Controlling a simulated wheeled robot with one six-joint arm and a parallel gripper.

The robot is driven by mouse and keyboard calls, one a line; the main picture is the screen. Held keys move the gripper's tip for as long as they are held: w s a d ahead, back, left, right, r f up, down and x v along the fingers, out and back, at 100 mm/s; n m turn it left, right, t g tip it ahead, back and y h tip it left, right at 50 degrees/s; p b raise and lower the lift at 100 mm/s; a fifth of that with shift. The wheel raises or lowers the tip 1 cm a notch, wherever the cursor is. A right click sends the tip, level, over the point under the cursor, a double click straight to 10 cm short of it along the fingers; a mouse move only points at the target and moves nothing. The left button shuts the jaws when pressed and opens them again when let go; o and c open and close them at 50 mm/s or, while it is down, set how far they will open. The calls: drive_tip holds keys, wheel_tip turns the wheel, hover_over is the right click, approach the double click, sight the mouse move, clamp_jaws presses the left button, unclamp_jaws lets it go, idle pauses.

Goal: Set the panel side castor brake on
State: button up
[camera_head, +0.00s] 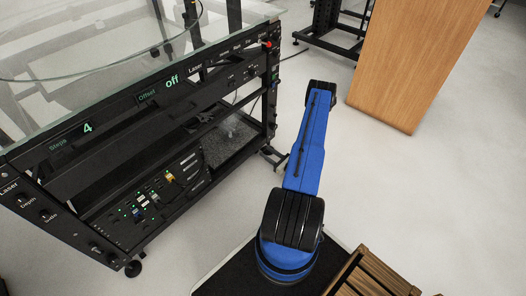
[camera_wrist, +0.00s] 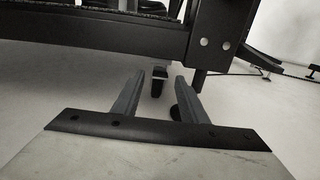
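The turntable's black frame (camera_head: 150,150) stands at the left of the head view, its panel facing me. A castor (camera_head: 133,268) shows under its near left corner. A small dark part (camera_head: 272,155) shows low at the right corner; I cannot tell its details. In the wrist view my gripper (camera_wrist: 170,76) is open, with a gap between its fingers. A black castor-like part (camera_wrist: 158,82) shows beyond and between the fingertips. A dark rounded part (camera_wrist: 178,113) is partly hidden by the right finger. The brake lever's position cannot be made out.
The frame's lower beam and corner post (camera_wrist: 208,50) stand close above and right of my fingers. A wooden cabinet (camera_head: 415,60) stands at the back right. A slatted wooden crate (camera_head: 370,275) is at the front. The floor between them is clear.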

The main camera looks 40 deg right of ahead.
sight(263, 149)
drive_tip(key=shift+w+a, duration=0.15)
drive_tip(key=shift+w, duration=1.7)
clamp_jaws()
drive_tip(key=shift+f+t, duration=0.35)
drive_tip(key=shift+t, duration=0.35)
unclamp_jaws()
drive_tip(key=shift+s, duration=0.15)
drive_tip(key=shift+s+d+f, duration=0.1)
drive_tip(key=shift+s+f, duration=0.05)
drive_tip(key=shift+s, duration=1.05)
drive_tip(key=shift+s+d+f, duration=0.1)
drive_tip(key=shift+s+f, duration=0.05)
drive_tip(key=shift+s, duration=1.05)
drive_tip(key=shift+s+d+f, duration=0.1)
drive_tip(key=shift+s+f, duration=0.05)
drive_tip(key=shift+s, duration=1.05)
